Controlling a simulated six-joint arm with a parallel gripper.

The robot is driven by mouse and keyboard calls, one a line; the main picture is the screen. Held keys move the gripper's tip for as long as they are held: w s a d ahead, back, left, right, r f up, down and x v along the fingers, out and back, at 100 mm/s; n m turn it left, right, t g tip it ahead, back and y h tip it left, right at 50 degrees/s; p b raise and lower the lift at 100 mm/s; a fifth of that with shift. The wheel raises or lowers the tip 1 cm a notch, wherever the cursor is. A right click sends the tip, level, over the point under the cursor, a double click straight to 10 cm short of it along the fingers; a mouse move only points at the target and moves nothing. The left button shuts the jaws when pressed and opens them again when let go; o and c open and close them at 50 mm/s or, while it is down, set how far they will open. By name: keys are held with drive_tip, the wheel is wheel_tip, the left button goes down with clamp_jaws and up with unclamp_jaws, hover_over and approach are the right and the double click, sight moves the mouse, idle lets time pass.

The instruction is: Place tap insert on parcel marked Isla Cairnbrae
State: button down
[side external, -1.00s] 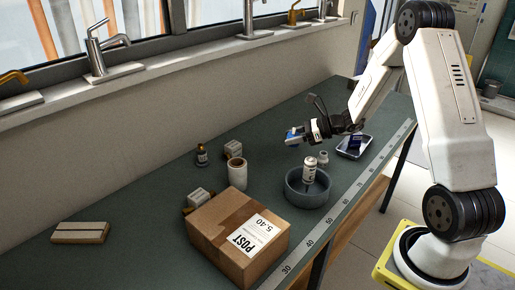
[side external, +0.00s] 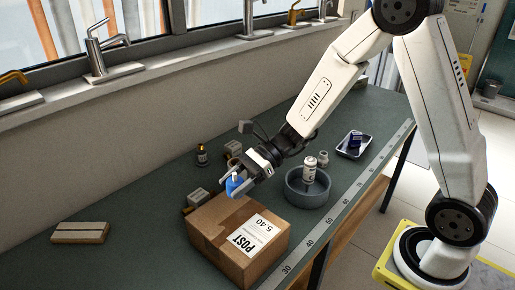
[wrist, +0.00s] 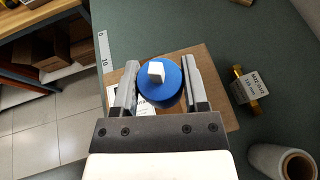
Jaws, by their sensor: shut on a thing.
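The tap insert, a blue round body with a white square stem, shows in the side view (side external: 235,187) and the wrist view (wrist: 162,84). My gripper (side external: 238,183) is shut on it, its two fingers on either side of the blue body in the wrist view. The insert is held above the cardboard parcel (side external: 212,240), towards its back edge in the side view; it appears apart from the top. The parcel has brown tape and a white label (side external: 251,236) reading POST 5.40; no name is legible. In the wrist view the insert and fingers hide much of the parcel (wrist: 215,75).
A grey round dish (side external: 300,198) with a white labelled can stands right of the parcel. A tagged brass fitting (wrist: 250,88) and a white roll (wrist: 283,162) lie close by. A metal tray (side external: 355,150) holds a blue item.

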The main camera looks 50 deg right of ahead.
drive_tip(key=shift+s+a, duration=0.3)
drive_tip(key=shift+a, duration=0.2)
hover_over(236, 221)
drive_tip(key=shift+f, duration=2.2)
drive_tip(key=shift+f, duration=0.1)
drive_tip(key=shift+f, duration=1.65)
drive_tip(key=shift+f, duration=0.1)
drive_tip(key=shift+c, duration=0.5)
unclamp_jaws()
drive_tip(key=v, duration=1.2)
